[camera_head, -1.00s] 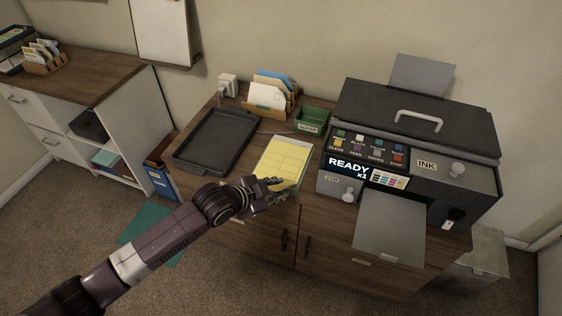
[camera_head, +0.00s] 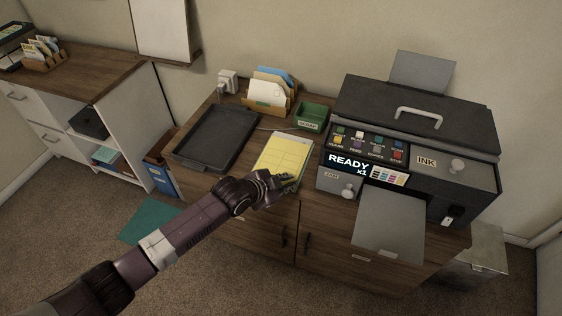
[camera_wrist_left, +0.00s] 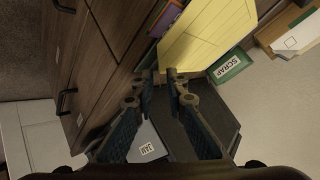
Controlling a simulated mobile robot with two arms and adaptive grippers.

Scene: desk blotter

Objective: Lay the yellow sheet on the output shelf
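My left gripper (camera_head: 284,181) is at the sheet's near edge. In the wrist view its fingertips (camera_wrist_left: 162,77) are a small gap apart, close to the sheet's edge, with nothing clearly held between them. The grey output shelf (camera_head: 388,226) sticks out of the printer's front and looks bare. My right gripper is out of view.
The printer (camera_head: 415,125), its screen reading READY x1, stands right of the sheet. A black tray (camera_head: 182,157) lies to the left. A green SCRAP bin (camera_head: 312,112) and an envelope holder (camera_head: 268,103) stand behind.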

